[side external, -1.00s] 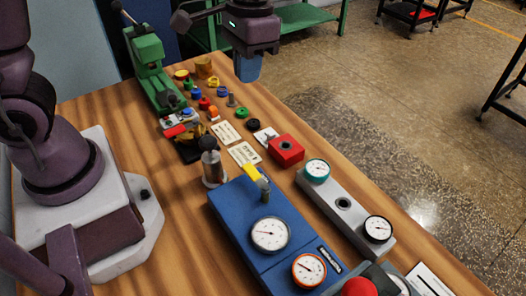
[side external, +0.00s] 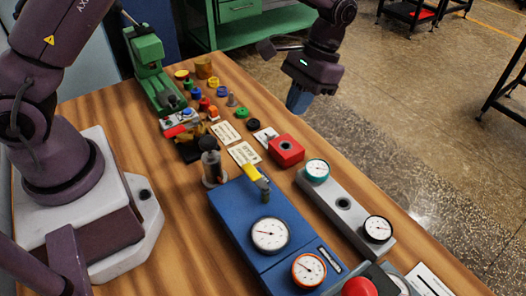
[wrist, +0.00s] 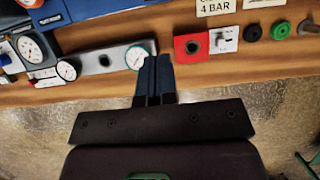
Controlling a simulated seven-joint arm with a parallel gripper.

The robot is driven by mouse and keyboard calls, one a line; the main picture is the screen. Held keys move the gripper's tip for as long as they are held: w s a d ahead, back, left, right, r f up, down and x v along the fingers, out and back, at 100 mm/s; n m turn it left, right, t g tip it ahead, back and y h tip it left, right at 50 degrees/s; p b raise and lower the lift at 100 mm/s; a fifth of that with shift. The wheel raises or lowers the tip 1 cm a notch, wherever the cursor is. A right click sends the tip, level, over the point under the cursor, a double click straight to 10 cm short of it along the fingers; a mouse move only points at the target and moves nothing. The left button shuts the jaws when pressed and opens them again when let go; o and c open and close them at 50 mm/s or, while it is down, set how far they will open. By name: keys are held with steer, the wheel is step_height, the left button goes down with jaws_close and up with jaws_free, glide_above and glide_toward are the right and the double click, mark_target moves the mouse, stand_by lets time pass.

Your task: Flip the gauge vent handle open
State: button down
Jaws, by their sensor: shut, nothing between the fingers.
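A yellow handle (side external: 254,174), which looks like the gauge vent handle, sits on a short stem at the far end of the blue gauge box (side external: 232,205). It slants up and left in the side view. The handle is not clear in the wrist view, where part of the blue box (wrist: 85,10) shows at the top left. My gripper (side external: 296,104) is shut and empty, with blue fingers. It hangs beyond the table's right edge, well apart from the handle. In the wrist view the closed fingers (wrist: 153,72) overlap the table edge by the teal gauge.
A grey bar with a teal gauge (side external: 317,169) and a black gauge (side external: 377,229) lies right of the blue box. A red block (side external: 286,150) and a metal cylinder (side external: 213,170) stand nearby. A green press (side external: 150,65) is at the far left. The air above the floor is clear.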

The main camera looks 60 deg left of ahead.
mark_target(256, 178)
steer(key=shift+s+f, duration=1.3)
steer(key=shift+f, duration=0.25)
steer(key=shift+s+f, duration=1.3)
steer(key=shift+f, duration=0.25)
steer(key=shift+s+f, duration=1.3)
steer(key=shift+f, duration=0.25)
